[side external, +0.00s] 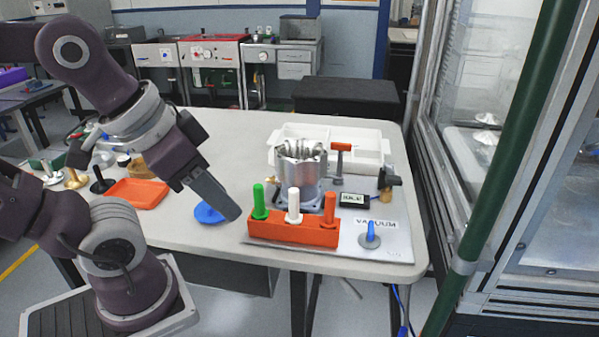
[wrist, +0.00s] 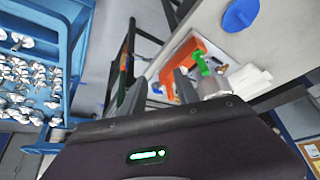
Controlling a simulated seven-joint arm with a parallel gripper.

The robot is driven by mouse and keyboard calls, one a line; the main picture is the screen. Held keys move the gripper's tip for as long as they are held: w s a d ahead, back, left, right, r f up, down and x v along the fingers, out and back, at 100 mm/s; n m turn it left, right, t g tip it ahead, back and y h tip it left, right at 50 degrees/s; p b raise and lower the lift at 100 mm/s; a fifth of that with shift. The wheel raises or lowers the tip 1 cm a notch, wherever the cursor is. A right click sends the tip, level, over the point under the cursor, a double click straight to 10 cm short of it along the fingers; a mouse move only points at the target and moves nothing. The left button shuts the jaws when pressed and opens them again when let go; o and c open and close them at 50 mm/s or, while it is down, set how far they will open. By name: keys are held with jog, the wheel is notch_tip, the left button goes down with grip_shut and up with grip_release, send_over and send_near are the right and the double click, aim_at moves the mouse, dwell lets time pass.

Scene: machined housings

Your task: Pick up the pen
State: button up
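I cannot make out a clear pen in either view. An orange rack (side external: 290,234) holds a green peg (side external: 259,202), a white peg (side external: 293,206) and an orange peg (side external: 329,209) upright. A short blue upright piece on a grey round base (side external: 370,236) stands on the plate to the right. My gripper (side external: 232,212) points down to the left of the rack, above the table's front part. In the wrist view its two fingers (wrist: 160,88) are apart with nothing held between them. The orange rack (wrist: 188,62) and green peg (wrist: 201,64) also show there.
A blue disc (side external: 208,213) lies beside my gripper. An orange tray (side external: 137,193) and small metal parts are at left. A small "IDLE" display (side external: 353,199) sits right.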

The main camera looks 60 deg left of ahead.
jog(key=shift+o, duration=0.2)
jog(key=n+g, duration=0.6)
jog(key=n, duration=1)
send_near(294, 190)
notch_tip(294, 190, down, 6)
notch_tip(294, 190, down, 6)
jog(key=shift+s+f, duration=0.15)
jog(key=shift+f, duration=0.05)
grip_shut()
